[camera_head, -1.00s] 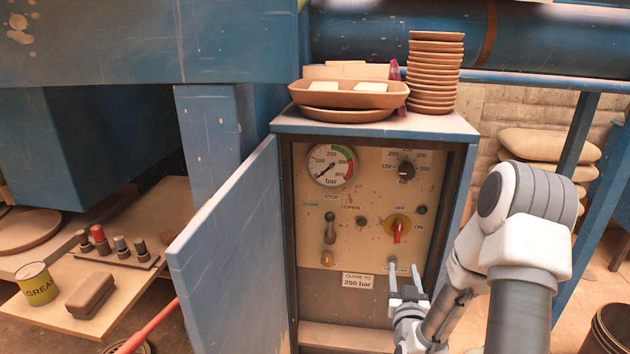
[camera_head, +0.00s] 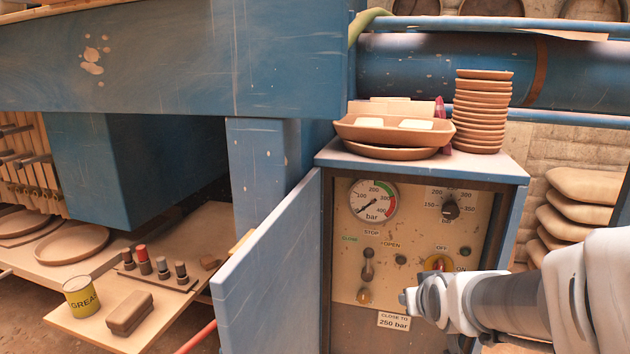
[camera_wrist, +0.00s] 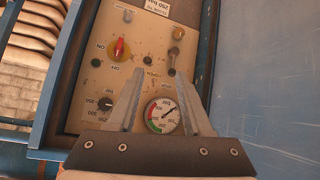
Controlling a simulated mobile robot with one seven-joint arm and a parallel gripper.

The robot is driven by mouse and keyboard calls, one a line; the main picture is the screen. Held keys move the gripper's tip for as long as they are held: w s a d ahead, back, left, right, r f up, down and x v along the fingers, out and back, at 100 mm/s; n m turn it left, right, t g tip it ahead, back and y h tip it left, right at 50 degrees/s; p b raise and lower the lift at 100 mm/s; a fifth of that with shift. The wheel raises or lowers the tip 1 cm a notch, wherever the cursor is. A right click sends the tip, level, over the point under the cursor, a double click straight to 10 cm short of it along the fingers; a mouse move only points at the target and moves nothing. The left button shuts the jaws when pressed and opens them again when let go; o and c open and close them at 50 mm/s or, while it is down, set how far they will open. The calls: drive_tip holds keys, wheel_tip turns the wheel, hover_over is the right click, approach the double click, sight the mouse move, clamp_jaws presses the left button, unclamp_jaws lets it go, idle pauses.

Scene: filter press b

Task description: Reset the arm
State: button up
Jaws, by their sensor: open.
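My gripper (camera_head: 408,298) is in front of the lower part of the control panel (camera_head: 418,235), with my arm coming in from the right. In the wrist view my gripper (camera_wrist: 158,88) has its two fingers apart with nothing between them. The panel's gauge (camera_wrist: 162,115) shows near the fingers. The red on/off knob (camera_wrist: 119,49) and a lever switch (camera_wrist: 176,50) stand beyond the fingertips. In the head view my arm partly covers the on/off knob (camera_head: 438,264). I cannot tell whether my gripper touches the panel.
The blue cabinet door (camera_head: 268,275) stands open at the left. Bowls (camera_head: 395,130) and stacked plates (camera_head: 482,110) sit on the cabinet top. A shelf at the left holds a grease tin (camera_head: 81,297) and a brown block (camera_head: 129,312).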

drive_tip(key=s+a+r+g+y, duration=0.1)
drive_tip(key=s+a+r+g, duration=0.1)
drive_tip(key=s, duration=0.7)
drive_tip(key=s+a+r+g, duration=0.2)
drive_tip(key=s+r, duration=0.1)
drive_tip(key=s, duration=0.7)
wheel_tip(320, 180, up, 18)
drive_tip(key=p, duration=1.8)
drive_tip(key=shift+s+a+p, duration=0.2)
drive_tip(key=shift+s+p, duration=0.05)
drive_tip(key=shift+p, duration=0.15)
